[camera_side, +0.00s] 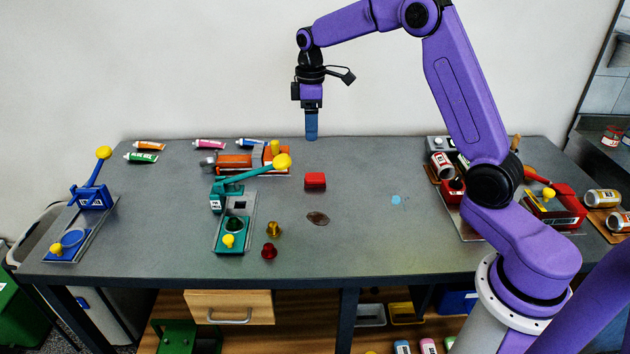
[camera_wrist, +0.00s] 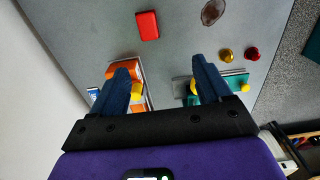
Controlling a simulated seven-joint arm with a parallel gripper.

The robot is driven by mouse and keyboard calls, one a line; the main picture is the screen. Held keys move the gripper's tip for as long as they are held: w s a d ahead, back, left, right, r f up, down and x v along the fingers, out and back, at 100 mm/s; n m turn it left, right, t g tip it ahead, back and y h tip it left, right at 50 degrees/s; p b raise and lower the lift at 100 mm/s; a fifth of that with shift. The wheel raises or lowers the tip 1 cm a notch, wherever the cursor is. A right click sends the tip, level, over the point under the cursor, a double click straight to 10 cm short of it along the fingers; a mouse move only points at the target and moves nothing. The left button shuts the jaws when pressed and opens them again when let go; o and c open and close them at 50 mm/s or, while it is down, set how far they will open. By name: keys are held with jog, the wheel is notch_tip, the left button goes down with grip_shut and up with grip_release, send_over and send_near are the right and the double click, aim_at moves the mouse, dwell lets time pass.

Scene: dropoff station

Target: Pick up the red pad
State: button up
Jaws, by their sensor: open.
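The red pad (camera_side: 315,181) is a small red block lying on the grey table, near the middle in the side view. It also shows in the wrist view (camera_wrist: 148,25), near the top and left of centre. My gripper (camera_side: 311,138) points down above the table, over its back part, clear of the pad. In the wrist view my gripper (camera_wrist: 160,75) has its two blue fingers spread wide with nothing between them. The pad lies beyond the fingertips, apart from them, and is in full view.
A teal press (camera_side: 234,220) with a yellow-knobbed lever stands left of the pad, and an orange device (camera_side: 240,161) behind it. A brown patch (camera_side: 318,218), a brass knob (camera_side: 274,229) and a red knob (camera_side: 269,251) are in front. Table right of the pad is mostly clear.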

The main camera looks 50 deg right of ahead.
jog(key=d, duration=0.2)
send_over(315, 176)
jog(key=f, duration=1.2)
jog(key=shift+a+f, duration=0.25)
jog(key=shift+f, duration=0.05)
jog(key=shift+d+f, duration=0.15)
jog(key=shift+f, duration=1.2)
jog(key=shift+d+f, duration=0.15)
jog(key=shift+f, duration=1.15)
jog(key=c, duration=1.1)
jog(key=shift+r, duration=0.1)
